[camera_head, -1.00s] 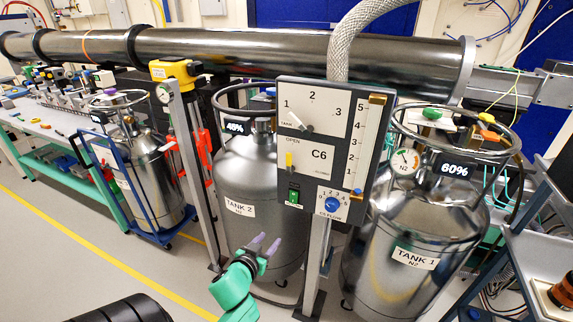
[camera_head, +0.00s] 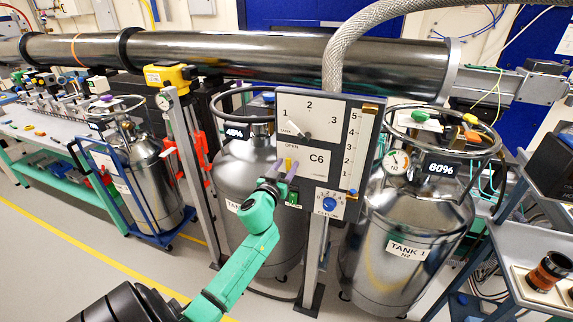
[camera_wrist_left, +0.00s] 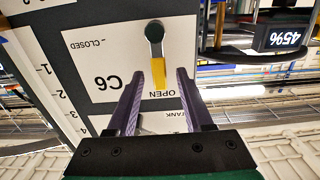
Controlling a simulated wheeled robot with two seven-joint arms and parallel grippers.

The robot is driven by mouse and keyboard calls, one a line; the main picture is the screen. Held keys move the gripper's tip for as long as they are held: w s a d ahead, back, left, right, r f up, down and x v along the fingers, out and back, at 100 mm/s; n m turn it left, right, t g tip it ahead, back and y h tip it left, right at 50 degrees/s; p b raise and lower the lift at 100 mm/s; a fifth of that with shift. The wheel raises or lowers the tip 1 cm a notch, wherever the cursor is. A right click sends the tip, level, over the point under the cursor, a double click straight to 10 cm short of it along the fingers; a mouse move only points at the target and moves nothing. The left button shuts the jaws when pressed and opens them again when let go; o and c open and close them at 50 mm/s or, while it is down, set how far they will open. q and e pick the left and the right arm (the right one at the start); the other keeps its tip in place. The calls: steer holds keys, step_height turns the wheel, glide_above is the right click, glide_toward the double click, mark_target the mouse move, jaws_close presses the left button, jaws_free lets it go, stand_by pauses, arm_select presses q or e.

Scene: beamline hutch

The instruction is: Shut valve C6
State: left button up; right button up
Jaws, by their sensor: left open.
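The C6 valve is on a grey panel (camera_head: 272,120) standing on a post between two tanks. Its yellow lever (camera_head: 288,163) is mostly masked by my gripper in the head view. In the left wrist view, which shows the panel upside down, the yellow lever (camera_wrist_left: 158,73) hangs from a black pivot and points to the OPEN label; CLOSED is printed to one side. My left gripper (camera_head: 281,168) is open at the panel. Its purple fingers (camera_wrist_left: 160,76) lie on either side of the lever, with a gap visible on both sides. My right gripper is not in view.
A tank selector (camera_head: 296,130) sits above the C6 plate, and a blue flow knob (camera_head: 329,204) and green switch (camera_head: 293,197) sit below it. Tank 1 (camera_head: 405,270) stands right of the post. A grey hose (camera_head: 345,45) runs up behind the panel.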

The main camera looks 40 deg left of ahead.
arm_select(q)
steer(key=shift+w, duration=0.25)
steer(key=shift+s, duration=0.1)
jaws_close()
stand_by(1.2)
